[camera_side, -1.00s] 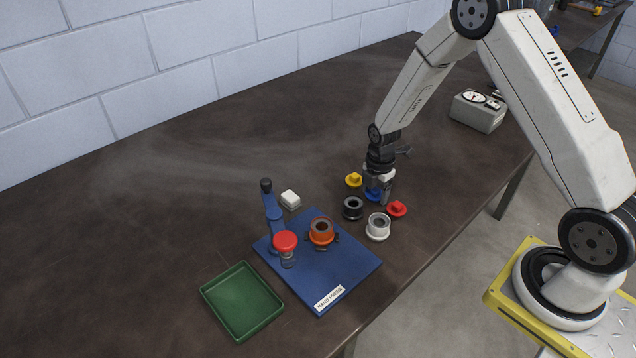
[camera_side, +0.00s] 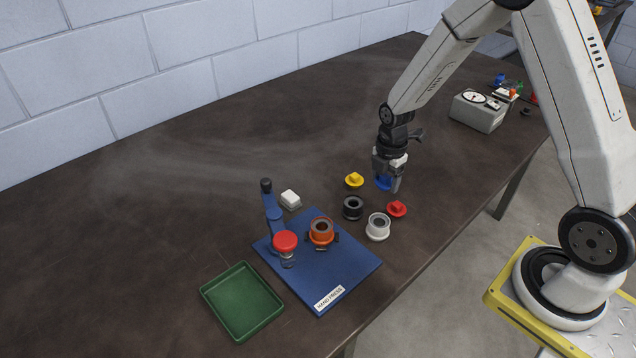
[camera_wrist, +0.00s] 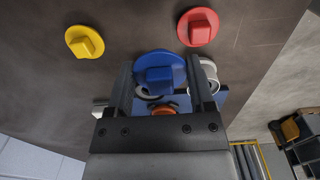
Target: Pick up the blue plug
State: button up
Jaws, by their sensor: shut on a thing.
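The blue plug (camera_side: 383,184) is between the fingers of my gripper (camera_side: 386,184) in the side view. The gripper is shut on it and holds it a little above the table. In the wrist view the blue plug (camera_wrist: 159,72) shows its round flange and square knob between the two dark fingers of my gripper (camera_wrist: 160,85). Part of the plug is hidden by a finger in the side view.
A yellow plug (camera_side: 354,180), a red plug (camera_side: 397,208), a black ring (camera_side: 353,207) and a white ring (camera_side: 378,227) stand close by. The blue hand press (camera_side: 345,275) holds an orange ring (camera_side: 321,232). A green tray (camera_side: 242,301) lies front left.

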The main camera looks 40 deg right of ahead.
jog(key=s+a+r, duration=0.2)
jog(key=s+r, duration=0.4)
jog(key=s, duration=0.5)
jog(key=shift+r, duration=0.35)
jog(key=shift+s, duration=0.1)
